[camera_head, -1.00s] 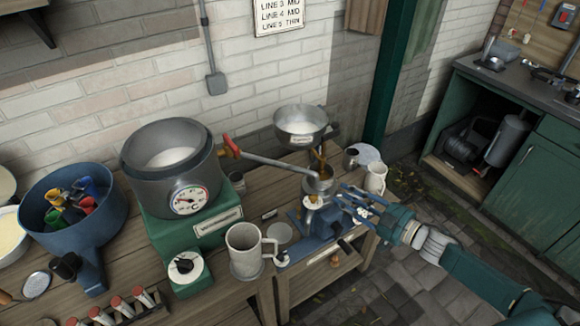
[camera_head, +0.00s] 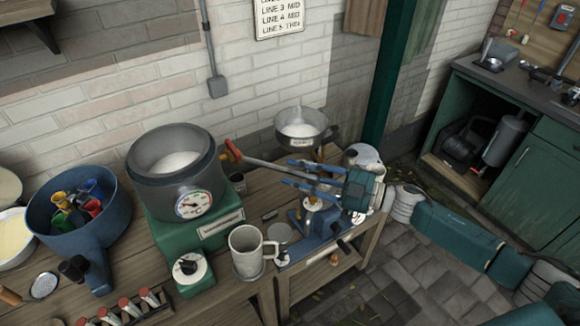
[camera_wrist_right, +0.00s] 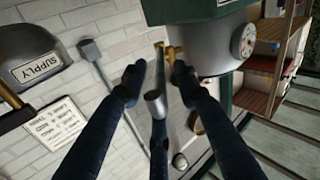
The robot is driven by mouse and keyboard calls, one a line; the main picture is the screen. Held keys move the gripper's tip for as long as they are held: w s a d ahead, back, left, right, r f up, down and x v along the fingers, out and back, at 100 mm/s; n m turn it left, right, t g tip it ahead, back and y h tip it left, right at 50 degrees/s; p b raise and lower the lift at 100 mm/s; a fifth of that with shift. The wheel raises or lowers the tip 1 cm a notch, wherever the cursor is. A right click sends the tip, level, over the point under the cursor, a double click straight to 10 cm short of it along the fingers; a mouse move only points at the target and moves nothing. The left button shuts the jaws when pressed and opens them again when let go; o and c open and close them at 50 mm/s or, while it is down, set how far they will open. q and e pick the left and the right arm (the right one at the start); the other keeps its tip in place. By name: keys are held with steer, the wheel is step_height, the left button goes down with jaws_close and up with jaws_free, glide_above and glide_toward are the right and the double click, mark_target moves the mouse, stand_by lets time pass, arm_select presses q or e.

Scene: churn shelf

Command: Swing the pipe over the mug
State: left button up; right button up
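The grey pipe (camera_head: 265,162) runs right from the red valve (camera_head: 232,150) on the big grey pot (camera_head: 172,190). Its outer end is hidden behind my right gripper in the head view. The metal mug (camera_head: 244,252) stands on the bench in front of the pot's green base, left of the pipe's outer end. My right gripper (camera_head: 298,174) is open, its fingers to either side of the pipe. In the right wrist view the pipe (camera_wrist_right: 156,102) lies between the spread fingers (camera_wrist_right: 157,74), with gaps showing on both sides. My left gripper is not in view.
A metal bowl (camera_head: 301,133) stands behind the pipe. A blue device (camera_head: 312,228) sits on the bench below my gripper. A blue tub (camera_head: 85,215) of coloured cups is at left. A green post (camera_head: 388,80) rises behind my arm.

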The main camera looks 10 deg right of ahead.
steer(key=shift+x, duration=1)
steer(key=shift+c, duration=0.2)
jaws_close()
